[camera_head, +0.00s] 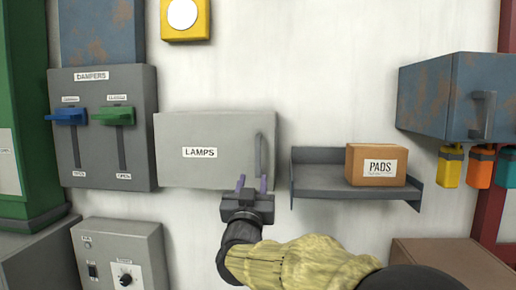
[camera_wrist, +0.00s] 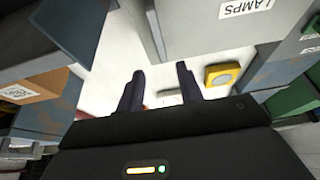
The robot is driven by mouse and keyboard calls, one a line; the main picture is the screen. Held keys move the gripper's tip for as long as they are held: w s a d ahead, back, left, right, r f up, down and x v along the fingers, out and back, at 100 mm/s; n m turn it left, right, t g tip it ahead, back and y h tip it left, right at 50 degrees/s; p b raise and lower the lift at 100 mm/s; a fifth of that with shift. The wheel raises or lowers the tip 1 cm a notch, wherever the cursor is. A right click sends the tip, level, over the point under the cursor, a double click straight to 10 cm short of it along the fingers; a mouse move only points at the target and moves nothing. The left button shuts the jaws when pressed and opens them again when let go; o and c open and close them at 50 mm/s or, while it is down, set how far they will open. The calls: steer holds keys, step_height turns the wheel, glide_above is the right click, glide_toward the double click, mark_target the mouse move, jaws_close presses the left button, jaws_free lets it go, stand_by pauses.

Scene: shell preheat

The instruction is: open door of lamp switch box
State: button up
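The lamp switch box (camera_head: 185,130) is a grey box on the white wall, labelled LAMPS, with its door shut. Its vertical handle (camera_head: 258,155) is at the door's right side. My gripper (camera_head: 253,184) is just below the handle, near the door's lower right corner, fingers pointing up. In the wrist view the two dark fingers of my gripper (camera_wrist: 158,88) stand apart with nothing between them. The box (camera_wrist: 190,22) shows at the top of that view. I cannot tell how far the fingers are from the door.
A grey shelf (camera_head: 330,188) with a PADS carton (camera_head: 375,178) is right of the box. The DAMPERS panel (camera_head: 90,160) with blue and green levers is left. A rusty blue box (camera_head: 440,95) hangs at far right. A control box (camera_head: 120,250) sits below left.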

mark_target(257, 155)
steer(key=p+x, duration=0.7)
steer(key=x, duration=0.5)
steer(key=shift+w+r, duration=0.15)
steer(key=shift+r, duration=0.1)
steer(key=shift+w, duration=0.45)
steer(key=shift+s, duration=0.1)
jaws_close()
